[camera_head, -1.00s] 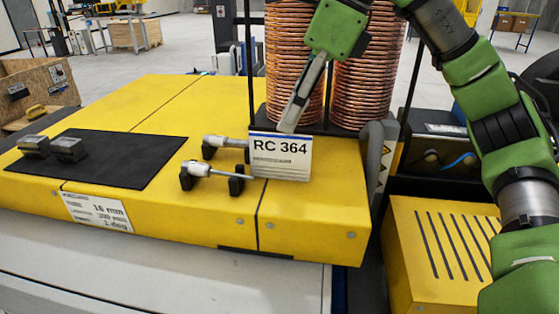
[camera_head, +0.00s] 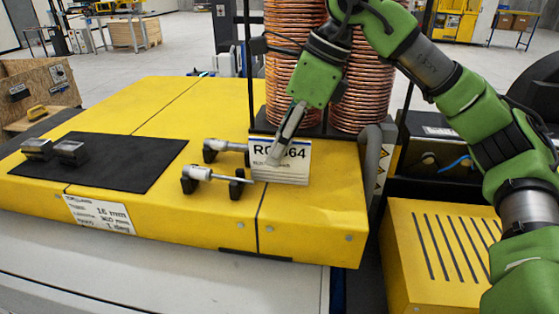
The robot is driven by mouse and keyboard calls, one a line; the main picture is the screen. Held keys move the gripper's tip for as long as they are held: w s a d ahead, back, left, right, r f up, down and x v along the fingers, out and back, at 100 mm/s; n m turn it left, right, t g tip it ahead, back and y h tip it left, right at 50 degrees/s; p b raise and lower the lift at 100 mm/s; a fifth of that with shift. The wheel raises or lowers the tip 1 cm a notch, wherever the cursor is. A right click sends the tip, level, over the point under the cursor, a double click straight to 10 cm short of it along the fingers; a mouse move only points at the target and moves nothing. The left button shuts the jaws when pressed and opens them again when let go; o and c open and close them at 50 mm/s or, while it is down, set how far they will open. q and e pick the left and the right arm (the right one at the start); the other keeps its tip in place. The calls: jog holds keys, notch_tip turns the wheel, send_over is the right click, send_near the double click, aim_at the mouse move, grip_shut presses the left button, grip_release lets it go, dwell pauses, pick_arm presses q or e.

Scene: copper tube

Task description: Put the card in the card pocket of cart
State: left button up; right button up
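The white card (camera_head: 294,170) reads RC 364, with a dark blue strip along its top edge. It stands upright at the yellow cart top (camera_head: 330,205), just in front of the copper coils. My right gripper (camera_head: 275,161) comes down from above, and its fingers lie across the front of the card, covering part of the lettering. The fingers overlap in this view, so I cannot tell if they are open, shut, or touching the card. I cannot make out a card pocket. My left gripper is not in view.
Two copper coils (camera_head: 290,80) stand behind the card. A black mat (camera_head: 110,172) with two metal blocks lies on the left. A grey curved bracket (camera_head: 372,165) rises to the right. The yellow top between mat and clamps is clear.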

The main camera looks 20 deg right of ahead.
jog(key=shift+f, duration=0.25)
dwell(0.3)
grip_shut()
jog(key=shift+r, duration=0.75)
jog(key=s+a+r+b, duration=0.3)
jog(key=s+a+r, duration=0.2)
jog(key=s+r, duration=0.7)
jog(key=shift+s+a, duration=0.2)
jog(key=shift+s, duration=0.3)
